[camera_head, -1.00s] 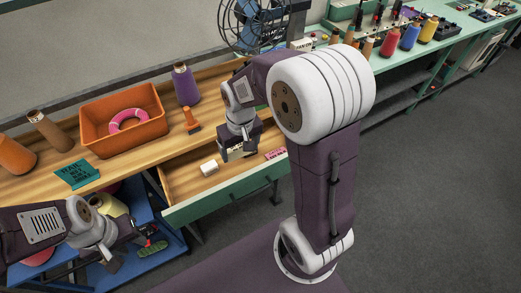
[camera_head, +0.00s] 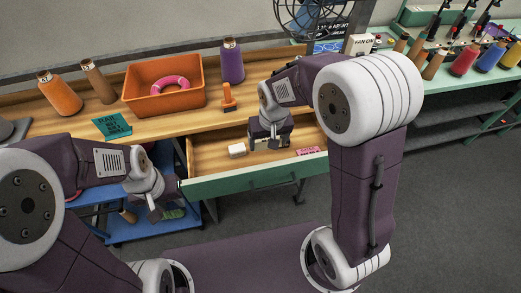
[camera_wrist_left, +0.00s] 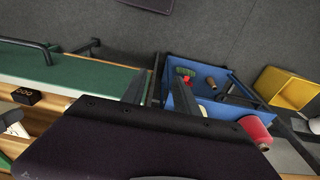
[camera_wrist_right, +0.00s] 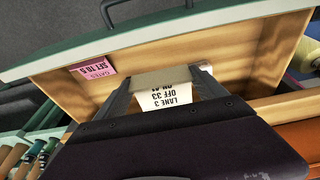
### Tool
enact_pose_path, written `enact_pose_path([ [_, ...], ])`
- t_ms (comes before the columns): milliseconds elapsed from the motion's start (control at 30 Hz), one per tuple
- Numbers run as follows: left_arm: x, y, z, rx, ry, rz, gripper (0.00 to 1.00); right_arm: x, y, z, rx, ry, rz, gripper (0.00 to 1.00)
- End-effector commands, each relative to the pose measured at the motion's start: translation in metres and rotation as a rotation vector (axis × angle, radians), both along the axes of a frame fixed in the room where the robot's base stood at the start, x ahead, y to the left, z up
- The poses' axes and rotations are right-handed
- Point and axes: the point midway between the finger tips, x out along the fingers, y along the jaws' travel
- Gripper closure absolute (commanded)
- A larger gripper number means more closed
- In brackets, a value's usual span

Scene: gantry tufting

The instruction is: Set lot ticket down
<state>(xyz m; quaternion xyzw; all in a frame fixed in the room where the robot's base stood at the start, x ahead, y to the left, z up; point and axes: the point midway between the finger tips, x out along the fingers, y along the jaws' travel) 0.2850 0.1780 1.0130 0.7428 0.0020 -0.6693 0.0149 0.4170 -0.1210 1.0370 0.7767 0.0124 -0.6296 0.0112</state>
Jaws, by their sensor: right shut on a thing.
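The lot ticket (camera_wrist_right: 166,97), a pale card with black print reading LANE 3, OFF 33, is between the fingers of my right gripper (camera_wrist_right: 160,77) in the right wrist view. In the head view my right gripper (camera_head: 268,143) points down over the open drawer (camera_head: 212,165), shut on the ticket, which is mostly hidden there. I cannot tell whether the ticket touches the drawer floor. My left gripper (camera_head: 150,205) is empty, left of the drawer's front corner; its fingers are apart in the left wrist view (camera_wrist_left: 160,85).
A white block (camera_head: 237,150) and a pink ticket (camera_head: 308,151) lie in the drawer, either side of my right gripper. An orange bin (camera_head: 135,98) with a pink ring, an orange-handled tool (camera_head: 228,103), a teal card (camera_head: 112,126) and thread cones stand on the bench behind.

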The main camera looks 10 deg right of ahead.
Motion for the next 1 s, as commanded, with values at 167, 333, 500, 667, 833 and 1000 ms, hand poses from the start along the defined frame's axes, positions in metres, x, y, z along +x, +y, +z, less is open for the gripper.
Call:
enact_pose_path([
  [167, 0.000, 0.000, -0.014, 0.000, 0.000, 0.000, 0.64, 0.000, 0.001, -0.019, 0.000, -0.004, 0.004, 0.56],
  [333, 0.000, 0.000, -0.014, 0.000, 0.000, 0.000, 0.64, -0.001, 0.001, -0.033, -0.001, 0.003, 0.005, 0.56],
  [500, 0.000, 0.000, -0.016, 0.000, 0.000, 0.000, 0.64, -0.002, 0.001, -0.070, -0.001, 0.003, 0.005, 0.56],
  [667, 0.000, 0.000, -0.016, 0.000, 0.000, 0.000, 0.64, 0.000, 0.001, -0.081, 0.000, -0.004, 0.004, 0.56],
  [833, 0.000, 0.000, -0.020, 0.000, 0.000, 0.000, 0.64, -0.002, 0.001, -0.105, -0.002, 0.003, 0.005, 0.56],
  [1000, 0.000, 0.000, -0.020, 0.000, 0.000, 0.000, 0.64, -0.001, 0.001, -0.118, 0.000, -0.002, 0.004, 0.56],
])
